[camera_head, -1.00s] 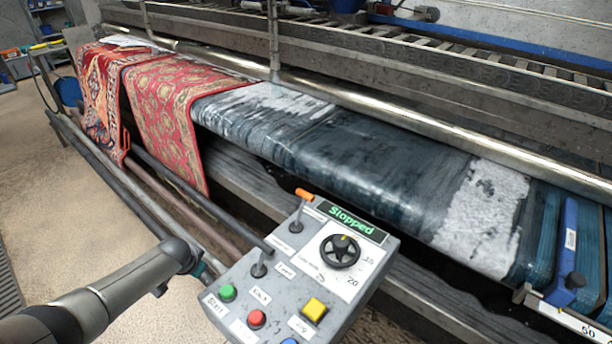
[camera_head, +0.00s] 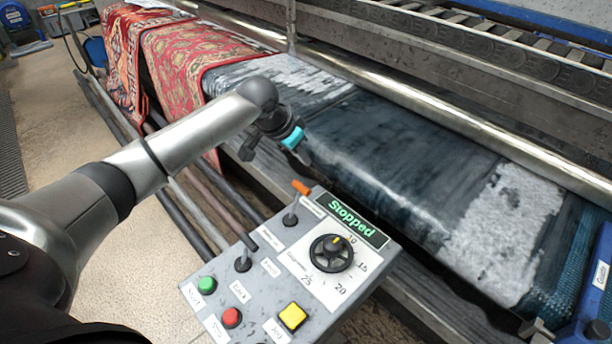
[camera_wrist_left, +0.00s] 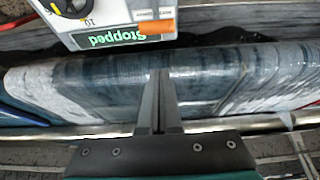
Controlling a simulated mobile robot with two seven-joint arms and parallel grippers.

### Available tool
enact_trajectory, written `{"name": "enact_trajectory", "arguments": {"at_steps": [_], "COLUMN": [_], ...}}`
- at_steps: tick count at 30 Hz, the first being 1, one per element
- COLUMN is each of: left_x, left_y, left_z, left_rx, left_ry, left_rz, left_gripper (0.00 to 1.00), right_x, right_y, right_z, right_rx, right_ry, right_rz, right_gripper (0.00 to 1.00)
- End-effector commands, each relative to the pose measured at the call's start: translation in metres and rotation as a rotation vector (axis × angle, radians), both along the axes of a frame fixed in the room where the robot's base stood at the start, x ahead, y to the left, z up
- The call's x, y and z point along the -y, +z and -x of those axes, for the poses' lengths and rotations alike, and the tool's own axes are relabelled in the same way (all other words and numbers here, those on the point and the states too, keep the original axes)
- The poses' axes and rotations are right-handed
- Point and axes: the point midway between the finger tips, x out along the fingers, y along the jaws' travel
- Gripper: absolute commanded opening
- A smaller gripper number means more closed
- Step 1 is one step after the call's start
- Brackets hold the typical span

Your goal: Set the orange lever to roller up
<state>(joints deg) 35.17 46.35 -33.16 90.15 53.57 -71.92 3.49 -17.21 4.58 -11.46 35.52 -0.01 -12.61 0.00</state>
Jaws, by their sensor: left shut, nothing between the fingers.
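The orange lever (camera_head: 300,188) stands at the top left corner of the grey control panel (camera_head: 262,262), beside the green "Stopped" display (camera_head: 351,218). In the left wrist view the orange grip (camera_wrist_left: 156,28) shows at the top, next to the display. My left gripper (camera_head: 304,158) is above the belt edge, just beyond the lever and apart from it. In the left wrist view its fingers (camera_wrist_left: 160,78) are together with nothing between them. My right gripper is not in view.
The panel also carries a black dial (camera_head: 331,253), a second black lever (camera_head: 243,263), and green, red and yellow buttons. Red patterned rugs (camera_head: 185,60) hang over the rails at the left. The dark wet belt (camera_head: 400,150) lies behind the panel.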

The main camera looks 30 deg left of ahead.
Motion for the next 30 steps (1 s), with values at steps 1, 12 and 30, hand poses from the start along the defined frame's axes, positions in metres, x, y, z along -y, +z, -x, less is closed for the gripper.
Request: {"name": "enact_trajectory", "arguments": {"at_steps": [1, 12, 30], "left_x": [0.001, 0.009, 0.005], "left_y": [-0.002, -0.049, -0.083], "left_z": [-0.001, -0.023, -0.015], "left_rx": [0.0, -0.001, 0.001], "left_ry": [0.0, 0.001, 0.0], "left_rz": [0.001, 0.002, -0.002], "left_gripper": [0.0, 0.0, 0.0], "right_x": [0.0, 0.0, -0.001], "right_y": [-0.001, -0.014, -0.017], "right_z": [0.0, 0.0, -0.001], "right_rx": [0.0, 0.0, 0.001], "right_ry": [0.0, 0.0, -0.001], "right_rz": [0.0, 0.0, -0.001], "right_gripper": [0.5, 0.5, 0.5]}}
